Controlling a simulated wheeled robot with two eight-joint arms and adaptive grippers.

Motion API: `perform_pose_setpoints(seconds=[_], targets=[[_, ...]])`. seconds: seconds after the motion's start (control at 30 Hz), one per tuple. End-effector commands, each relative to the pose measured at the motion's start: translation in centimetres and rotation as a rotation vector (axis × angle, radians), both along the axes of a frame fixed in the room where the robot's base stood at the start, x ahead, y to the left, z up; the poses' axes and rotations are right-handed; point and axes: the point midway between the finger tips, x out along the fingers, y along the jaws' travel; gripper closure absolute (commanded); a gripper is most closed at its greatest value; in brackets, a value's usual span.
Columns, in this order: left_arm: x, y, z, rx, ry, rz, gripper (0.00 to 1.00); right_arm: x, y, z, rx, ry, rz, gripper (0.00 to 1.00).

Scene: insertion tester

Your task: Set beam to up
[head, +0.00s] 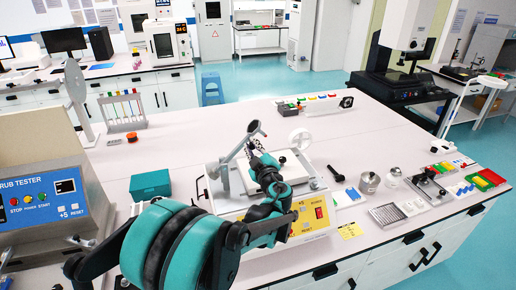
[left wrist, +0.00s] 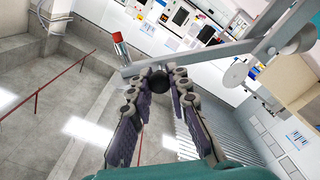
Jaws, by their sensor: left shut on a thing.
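The insertion tester (head: 312,212) is a cream box with a yellow front panel and a red switch, on the middle of the bench. Its grey beam (head: 238,148) slants up to the right above the tester's left side. In the left wrist view the beam (left wrist: 215,54) is a grey bar with a dark round knob (left wrist: 158,84) and a red-tipped post. My left gripper (head: 256,136) reaches over the tester. In the left wrist view its fingertips (left wrist: 160,78) are closed around the knob. The arm hides part of the tester. My right gripper is not in view.
A teal box (head: 150,184) and the scrub tester (head: 45,205) stand to the left. Metal pots (head: 369,182), a slotted block (head: 388,215) and coloured blocks (head: 485,180) lie to the right. The bench behind the tester is mostly clear.

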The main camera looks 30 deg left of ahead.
Motion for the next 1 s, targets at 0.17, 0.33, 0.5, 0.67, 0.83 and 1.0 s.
perform_pose_setpoints(seconds=[0.17,0.33,0.5,0.67,0.83,1.0], targets=[[-1.4,1.2,1.6,-0.101,-0.120,0.002,1.00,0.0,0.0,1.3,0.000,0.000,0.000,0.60],[-2.5,2.1,2.5,-0.185,-0.217,0.002,1.00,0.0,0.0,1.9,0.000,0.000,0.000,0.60],[-3.3,2.8,2.9,-0.247,-0.290,0.001,1.00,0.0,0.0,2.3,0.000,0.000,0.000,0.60],[-3.9,3.3,3.2,-0.285,-0.335,0.002,1.00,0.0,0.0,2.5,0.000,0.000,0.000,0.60],[-4.2,3.6,3.2,-0.306,-0.359,0.001,1.00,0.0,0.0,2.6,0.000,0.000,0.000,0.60],[-4.2,3.6,3.2,-0.312,-0.366,0.000,1.00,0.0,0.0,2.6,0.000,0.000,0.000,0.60]])
